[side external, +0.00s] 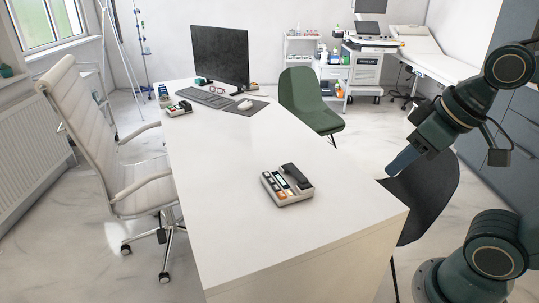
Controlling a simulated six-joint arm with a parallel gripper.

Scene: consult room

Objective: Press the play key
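A small grey device (287,186) with several light, dark and orange keys and a raised black part lies on the near half of the white desk (225,235). The key markings are too small to read, so I cannot tell which one is the play key. My gripper (402,162) is off the desk's right edge, to the right of and apart from the device, above the black chair. Its blue-grey end points down and left. I see nothing held in it, and its finger gap is not clear from here.
A second keyed device (178,108), keyboard (205,97), mouse (245,105) and monitor (220,55) occupy the desk's far end. A black chair (428,190) and a green chair (310,101) stand along the right side, a white chair (100,140) left. The desk around the near device is clear.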

